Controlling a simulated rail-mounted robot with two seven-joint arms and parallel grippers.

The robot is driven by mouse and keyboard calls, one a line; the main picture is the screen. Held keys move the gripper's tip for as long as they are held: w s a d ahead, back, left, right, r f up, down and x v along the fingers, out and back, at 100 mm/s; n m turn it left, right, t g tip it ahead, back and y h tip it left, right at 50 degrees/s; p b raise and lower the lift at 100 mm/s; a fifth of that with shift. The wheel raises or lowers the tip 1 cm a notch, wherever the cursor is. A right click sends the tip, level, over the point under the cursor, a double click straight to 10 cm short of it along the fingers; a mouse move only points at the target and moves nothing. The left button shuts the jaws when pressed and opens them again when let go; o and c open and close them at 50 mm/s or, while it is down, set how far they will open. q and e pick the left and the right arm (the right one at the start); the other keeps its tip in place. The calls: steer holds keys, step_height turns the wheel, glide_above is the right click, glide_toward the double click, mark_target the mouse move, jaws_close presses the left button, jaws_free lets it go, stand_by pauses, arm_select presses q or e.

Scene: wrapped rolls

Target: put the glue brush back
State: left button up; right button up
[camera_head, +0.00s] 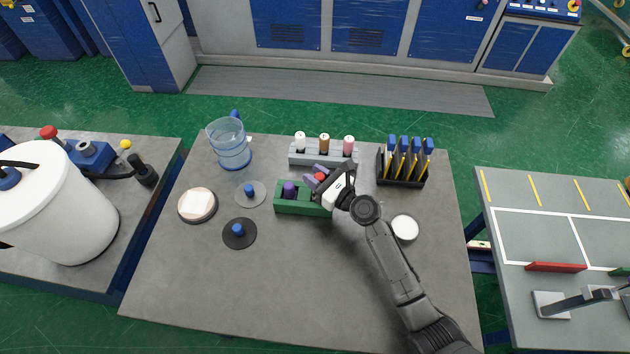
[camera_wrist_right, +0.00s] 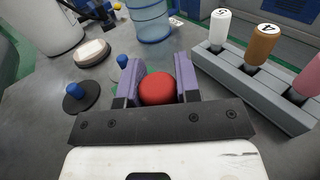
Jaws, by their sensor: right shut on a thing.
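My right gripper (camera_head: 318,176) is over the green block (camera_head: 302,202) on the grey table. In the right wrist view, its purple fingers (camera_wrist_right: 158,88) are shut on a round red knob (camera_wrist_right: 157,87). The red knob also shows small in the head view (camera_head: 321,177). What is below the knob is hidden, so I cannot tell whether it is the glue brush's handle or whether it is clear of the block. A purple-topped piece (camera_head: 289,188) stands in the left part of the green block. My left gripper is not in view.
A black rack (camera_head: 402,182) with blue-topped tools stands right. A clear blue container (camera_head: 230,146), blue-knobbed discs (camera_head: 239,232) and a round pad (camera_head: 198,205) are left. The table's front is clear.

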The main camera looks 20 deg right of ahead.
steer(key=shift+f, duration=0.7)
steer(key=shift+f, duration=0.1)
steer(key=shift+f, duration=0.15)
steer(key=o, duration=0.9)
steer(key=v, duration=1.2)
steer(key=shift+r, duration=0.25)
